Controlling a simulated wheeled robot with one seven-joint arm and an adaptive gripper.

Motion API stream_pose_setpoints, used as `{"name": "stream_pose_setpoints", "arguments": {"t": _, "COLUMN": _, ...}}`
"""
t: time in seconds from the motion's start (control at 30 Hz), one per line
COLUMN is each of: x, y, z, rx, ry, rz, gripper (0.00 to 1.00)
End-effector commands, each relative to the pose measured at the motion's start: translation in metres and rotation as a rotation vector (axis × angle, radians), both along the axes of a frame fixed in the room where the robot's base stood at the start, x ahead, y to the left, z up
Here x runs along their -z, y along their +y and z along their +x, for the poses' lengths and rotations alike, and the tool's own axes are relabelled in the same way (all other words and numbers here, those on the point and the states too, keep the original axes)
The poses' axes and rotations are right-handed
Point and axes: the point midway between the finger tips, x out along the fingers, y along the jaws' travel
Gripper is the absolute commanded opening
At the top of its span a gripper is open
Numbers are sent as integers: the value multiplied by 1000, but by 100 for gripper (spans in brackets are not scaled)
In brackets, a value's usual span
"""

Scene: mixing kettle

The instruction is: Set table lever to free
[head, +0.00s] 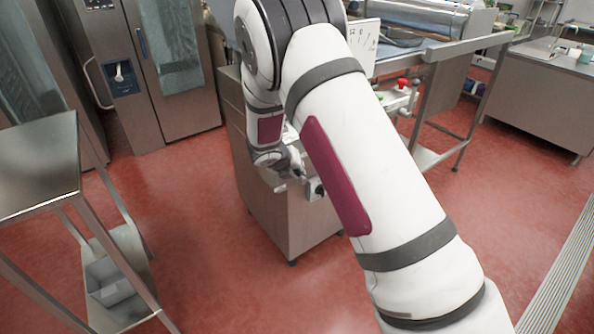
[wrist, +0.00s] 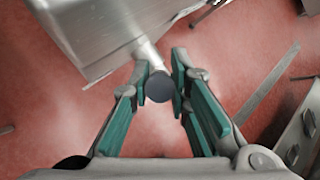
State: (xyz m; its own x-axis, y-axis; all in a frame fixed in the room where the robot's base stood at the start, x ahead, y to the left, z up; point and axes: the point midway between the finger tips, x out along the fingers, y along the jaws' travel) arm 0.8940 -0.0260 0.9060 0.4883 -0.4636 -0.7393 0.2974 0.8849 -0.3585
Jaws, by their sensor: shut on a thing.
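The table lever shows in the wrist view as a pale metal rod (wrist: 148,54) ending in a dark round knob (wrist: 160,87). The rod comes out beside a metal housing (wrist: 100,28). My gripper (wrist: 163,82) has its green-padded fingers on either side of the knob and is shut on it. In the head view my wrist is bent down at the side of a steel cabinet (head: 285,225); the fingertips and lever cannot be made out there.
A small grey box with a dark round knob (head: 316,188) sits close to my wrist. A steel worktable (head: 40,165) stands at the left, tall steel cabinets (head: 150,75) behind. Open red floor (head: 240,300) lies in front.

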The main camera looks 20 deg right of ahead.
Motion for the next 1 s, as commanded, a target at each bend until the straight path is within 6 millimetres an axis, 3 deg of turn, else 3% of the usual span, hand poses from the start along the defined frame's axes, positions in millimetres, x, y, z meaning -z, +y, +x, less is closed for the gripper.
{"name": "stream_pose_setpoints", "arguments": {"t": 0.07, "x": -5, "y": -9, "z": 1, "rx": 9, "ry": 19, "rz": 74, "gripper": 0}}
{"name": "stream_pose_setpoints", "arguments": {"t": 0.1, "x": -2, "y": -6, "z": 1, "rx": 3, "ry": 28, "rz": 78, "gripper": 22}}
{"name": "stream_pose_setpoints", "arguments": {"t": 0.2, "x": 0, "y": -5, "z": 1, "rx": 1, "ry": 28, "rz": 70, "gripper": 40}}
{"name": "stream_pose_setpoints", "arguments": {"t": 0.57, "x": -2, "y": -4, "z": 0, "rx": 1, "ry": 27, "rz": 69, "gripper": 40}}
{"name": "stream_pose_setpoints", "arguments": {"t": 1.0, "x": -37, "y": 15, "z": -21, "rx": 0, "ry": 27, "rz": 68, "gripper": 40}}
